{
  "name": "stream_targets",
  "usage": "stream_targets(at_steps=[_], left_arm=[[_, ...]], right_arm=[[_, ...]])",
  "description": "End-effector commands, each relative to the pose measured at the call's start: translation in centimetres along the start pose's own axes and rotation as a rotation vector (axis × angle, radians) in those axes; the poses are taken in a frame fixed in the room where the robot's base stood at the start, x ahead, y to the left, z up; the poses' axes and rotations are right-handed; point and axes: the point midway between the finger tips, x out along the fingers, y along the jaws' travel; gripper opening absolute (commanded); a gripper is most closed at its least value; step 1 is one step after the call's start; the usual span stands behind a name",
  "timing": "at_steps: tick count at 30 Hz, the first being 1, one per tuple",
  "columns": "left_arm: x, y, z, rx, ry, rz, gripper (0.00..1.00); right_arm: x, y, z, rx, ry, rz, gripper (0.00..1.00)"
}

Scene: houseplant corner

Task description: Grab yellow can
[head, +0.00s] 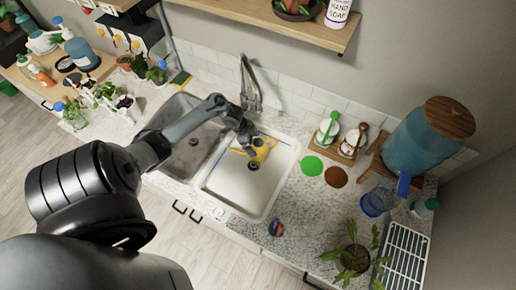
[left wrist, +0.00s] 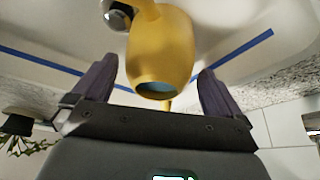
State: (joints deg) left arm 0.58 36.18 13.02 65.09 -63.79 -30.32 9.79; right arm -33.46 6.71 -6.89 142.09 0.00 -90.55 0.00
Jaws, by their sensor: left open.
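The yellow can (head: 261,149) stands in the right basin of the sink in the head view, close to the faucet side. In the left wrist view the yellow can (left wrist: 162,50) fills the top middle, with its dark round opening facing the camera. My left gripper (head: 247,140) reaches over the sink beside the can. In the left wrist view my left gripper (left wrist: 155,85) is open, one dark finger on each side of the can with gaps showing. Part of the can's far side is cut off by the picture's edge. My right gripper is not in view.
The double sink (head: 222,203) has a tall faucet (head: 250,85) behind it. A blue strip (left wrist: 245,46) lies in the basin near the can. Green and brown discs (head: 312,166), a blue dispenser (head: 412,140) and a potted plant (head: 353,258) occupy the right counter.

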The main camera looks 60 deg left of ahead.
Motion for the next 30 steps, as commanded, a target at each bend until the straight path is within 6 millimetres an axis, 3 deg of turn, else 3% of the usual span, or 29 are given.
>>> stream_targets(at_steps=[6, 15, 27, 30], left_arm=[[2.3, 0.0, 0.1, -0.001, 0.000, 0.000, 1.00], [2.6, 0.0, 0.2, 0.001, -0.001, -0.002, 1.00], [2.6, 0.0, 0.2, 0.001, -0.001, -0.001, 0.39], [2.5, -0.1, 0.1, 0.001, 0.001, -0.003, 0.38]], right_arm=[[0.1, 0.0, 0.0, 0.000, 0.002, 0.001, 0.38], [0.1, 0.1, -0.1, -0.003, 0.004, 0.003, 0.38], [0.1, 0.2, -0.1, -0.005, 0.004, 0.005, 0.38], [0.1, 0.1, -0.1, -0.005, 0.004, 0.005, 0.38]])
